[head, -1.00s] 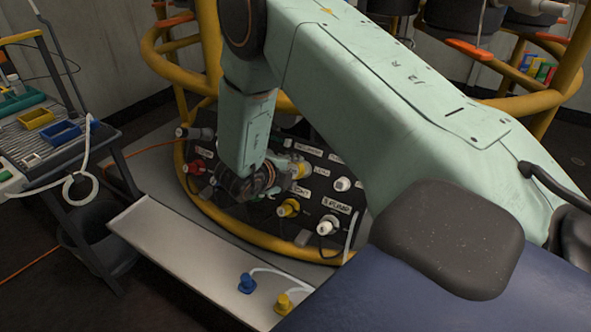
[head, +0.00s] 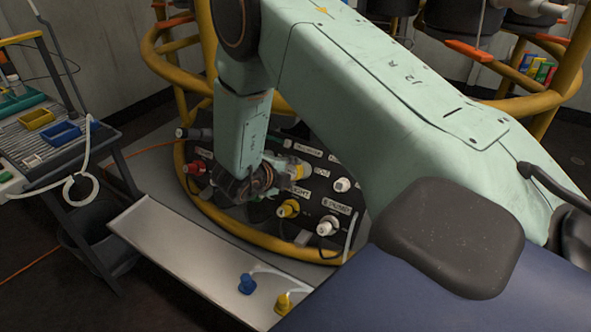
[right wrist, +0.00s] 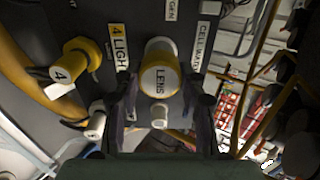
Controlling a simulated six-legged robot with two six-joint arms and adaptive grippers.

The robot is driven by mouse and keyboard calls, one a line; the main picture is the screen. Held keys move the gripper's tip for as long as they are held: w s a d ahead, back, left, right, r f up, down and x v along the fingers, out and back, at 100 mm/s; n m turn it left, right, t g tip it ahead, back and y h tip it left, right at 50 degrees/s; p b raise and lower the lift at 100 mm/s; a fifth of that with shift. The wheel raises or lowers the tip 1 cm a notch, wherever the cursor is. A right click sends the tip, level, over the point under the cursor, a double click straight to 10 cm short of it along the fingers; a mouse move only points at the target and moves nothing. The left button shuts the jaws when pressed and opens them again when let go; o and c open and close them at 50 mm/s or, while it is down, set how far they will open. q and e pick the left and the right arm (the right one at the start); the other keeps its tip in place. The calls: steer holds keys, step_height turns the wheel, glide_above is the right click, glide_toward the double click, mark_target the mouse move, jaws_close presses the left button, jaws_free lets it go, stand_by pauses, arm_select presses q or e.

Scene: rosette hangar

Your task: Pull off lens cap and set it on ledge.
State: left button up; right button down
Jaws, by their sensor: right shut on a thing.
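The lens cap (right wrist: 160,78) shows in the right wrist view as a yellow round piece with a pale face marked LENS. It sits between the two fingers of my right gripper (right wrist: 162,108), which is shut on it. In the head view my right gripper (head: 258,183) is low at the dark connector panel (head: 265,212), partly hiding the held piece. I cannot tell whether the cap is free of its seat. The ledge (head: 185,245) is a long pale shelf in front of the panel. My left gripper is out of view.
A blue cap (head: 246,285) and a yellow cap (head: 282,304), with pale straps, are at the ledge's near end; its left part is clear. A yellow rail (head: 235,235) curves around the panel. Yellow and white plugs (head: 288,208) flank the gripper. A tool cart (head: 60,150) stands left.

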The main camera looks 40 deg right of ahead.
mark_target(290, 171)
steer(key=shift+s+a+r, duration=0.1)
steer(key=shift+a+r, duration=0.25)
steer(key=shift+a+p, duration=0.15)
steer(key=shift+p, duration=0.2)
steer(key=shift+s+a+r, duration=0.1)
steer(key=shift+p+v, duration=1.25)
steer(key=shift+v, duration=0.65)
